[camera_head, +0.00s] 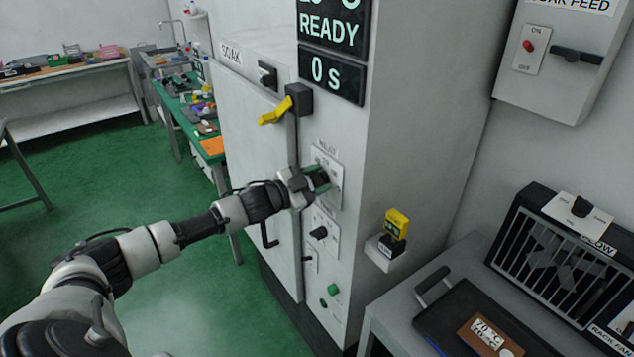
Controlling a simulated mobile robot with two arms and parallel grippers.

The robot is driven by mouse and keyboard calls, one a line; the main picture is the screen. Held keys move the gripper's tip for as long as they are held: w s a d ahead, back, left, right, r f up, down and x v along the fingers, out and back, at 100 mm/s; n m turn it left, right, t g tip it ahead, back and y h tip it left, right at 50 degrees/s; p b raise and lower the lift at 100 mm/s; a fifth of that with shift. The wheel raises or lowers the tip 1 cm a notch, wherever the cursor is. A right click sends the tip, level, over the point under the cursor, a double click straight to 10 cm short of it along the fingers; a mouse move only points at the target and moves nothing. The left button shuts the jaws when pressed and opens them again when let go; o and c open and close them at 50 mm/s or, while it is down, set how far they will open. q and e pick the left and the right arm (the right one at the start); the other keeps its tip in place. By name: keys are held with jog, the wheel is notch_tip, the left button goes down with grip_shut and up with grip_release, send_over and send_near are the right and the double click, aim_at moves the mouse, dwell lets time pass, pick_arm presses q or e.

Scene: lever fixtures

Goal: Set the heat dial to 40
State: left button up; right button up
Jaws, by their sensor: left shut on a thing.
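The heat dial's white plate (337,197) is on the front of the tall grey oven cabinet, below the black display. My left arm reaches in from the left, and my left gripper (319,181) is at this plate, shut on the dial. The gripper hides most of the dial, so its setting cannot be read. The display (329,32) shows READY, with a cut-off line above it and 0 s on a panel (331,75) below. My right gripper is not in view.
A yellow lever (275,111) sits above left on the cabinet door (247,150). A second dial (319,233) and a green button (334,289) are below the gripper. A yellow-and-black block (396,224) sticks out at the right. A bench with a dark tray (455,318) stands at lower right.

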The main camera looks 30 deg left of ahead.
pick_arm(q)
jog(key=shift+m, duration=0.9)
jog(key=o, duration=0.9)
jog(key=shift+s, duration=0.1)
jog(key=shift+s+a+f+b, duration=0.1)
jog(key=shift+s+f+b, duration=0.1)
jog(key=shift+b, duration=0.2)
jog(key=shift+b+v, duration=1.75)
jog(key=shift+v, duration=3.3)
